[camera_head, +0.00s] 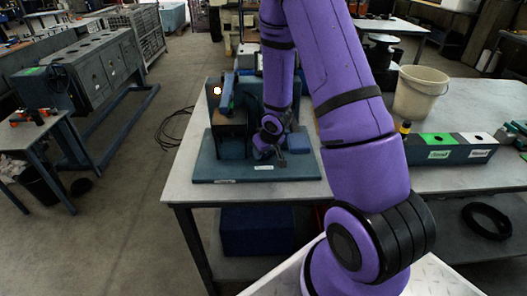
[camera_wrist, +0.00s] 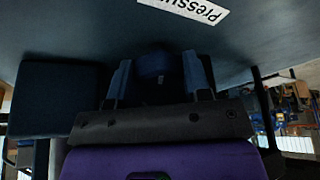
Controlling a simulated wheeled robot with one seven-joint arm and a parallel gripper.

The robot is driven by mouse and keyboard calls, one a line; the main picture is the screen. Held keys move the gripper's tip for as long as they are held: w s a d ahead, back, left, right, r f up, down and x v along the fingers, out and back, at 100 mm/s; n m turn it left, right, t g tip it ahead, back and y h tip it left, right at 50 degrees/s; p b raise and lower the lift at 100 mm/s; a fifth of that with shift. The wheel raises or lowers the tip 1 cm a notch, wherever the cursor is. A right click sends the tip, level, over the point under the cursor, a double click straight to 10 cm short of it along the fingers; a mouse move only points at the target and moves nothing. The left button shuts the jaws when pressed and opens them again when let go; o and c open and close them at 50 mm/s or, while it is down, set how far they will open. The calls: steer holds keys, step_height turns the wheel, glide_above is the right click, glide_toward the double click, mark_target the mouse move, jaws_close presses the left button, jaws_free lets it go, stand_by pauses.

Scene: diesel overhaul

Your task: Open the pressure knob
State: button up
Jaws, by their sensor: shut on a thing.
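The pressure knob (camera_wrist: 154,64) is a dark blue rounded piece between the two blue fingers of my gripper (camera_wrist: 157,76) in the wrist view, which looks at it upside down. My gripper is shut on the knob. In the head view, my gripper (camera_head: 268,146) reaches down at the front of a dark blue test unit (camera_head: 232,140) on a blue baseplate (camera_head: 225,171). The knob cannot be made out there behind my gripper. A white label (camera_wrist: 190,7) with part of the word "Pressure" shows at the top of the wrist view.
The unit stands on a grey workbench (camera_head: 180,185) and has a lit lamp (camera_head: 217,90). A blue block (camera_head: 298,142) sits right of my gripper. A beige bucket (camera_head: 420,95) and a tray with green and white sections (camera_head: 438,155) stand farther right.

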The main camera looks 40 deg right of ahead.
steer(key=o, duration=0.9)
